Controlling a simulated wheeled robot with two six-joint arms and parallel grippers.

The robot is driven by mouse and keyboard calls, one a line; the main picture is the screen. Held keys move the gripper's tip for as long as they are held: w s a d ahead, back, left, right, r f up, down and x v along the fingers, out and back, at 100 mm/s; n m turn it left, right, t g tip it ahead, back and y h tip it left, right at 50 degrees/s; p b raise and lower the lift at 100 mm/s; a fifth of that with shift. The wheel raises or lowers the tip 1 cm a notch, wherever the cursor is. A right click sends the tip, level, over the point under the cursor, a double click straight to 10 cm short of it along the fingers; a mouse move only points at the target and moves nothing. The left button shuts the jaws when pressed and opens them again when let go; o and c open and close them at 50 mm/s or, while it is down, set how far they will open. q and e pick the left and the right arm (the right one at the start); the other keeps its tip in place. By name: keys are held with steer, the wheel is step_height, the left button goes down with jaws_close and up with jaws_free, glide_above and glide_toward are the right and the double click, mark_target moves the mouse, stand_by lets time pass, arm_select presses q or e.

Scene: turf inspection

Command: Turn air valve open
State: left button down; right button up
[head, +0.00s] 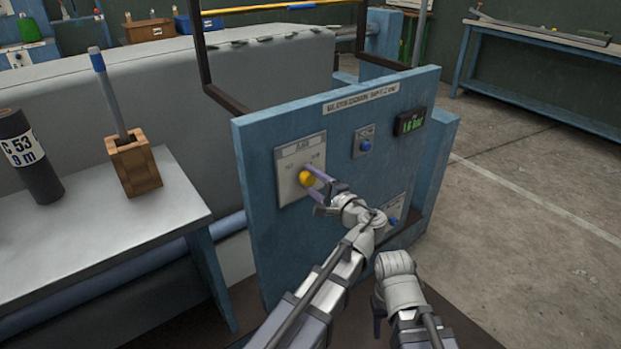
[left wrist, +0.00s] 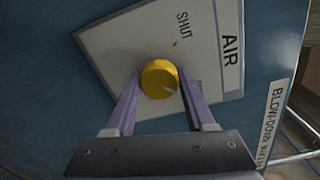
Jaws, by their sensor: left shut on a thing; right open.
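The yellow air valve knob (head: 306,178) sits on a pale plate (head: 287,190) marked AIR on the blue panel. My left gripper (head: 313,182) is shut on the knob. In the left wrist view, the knob (left wrist: 158,79) is between the two purple fingers (left wrist: 160,86). A pale line on the knob points to the lower right there, away from the word SHUT. The plate's other label is too small to read in the head view. My right gripper (head: 379,312) is low in front of the panel, empty and mostly hidden by its own wrist.
The panel (head: 262,240) also has a blue button (head: 365,146), a lower blue control (head: 394,221) partly behind my left arm, and a green-lit display (head: 410,122). A grey table (head: 90,235) at left holds a black cylinder (head: 28,160) and a wooden block (head: 133,168). Floor at right is clear.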

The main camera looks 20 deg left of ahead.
arm_select(q)
steer(key=shift+a+r, duration=0.1)
steer(key=shift+r, duration=0.15)
arm_select(e)
steer(key=shift+r, duration=0.1)
arm_select(q)
steer(key=shift+c, duration=1.3)
jaws_free()
steer(key=shift+s+r, duration=0.1)
steer(key=shift+s, duration=0.05)
arm_select(e)
steer(key=shift+s, duration=0.1)
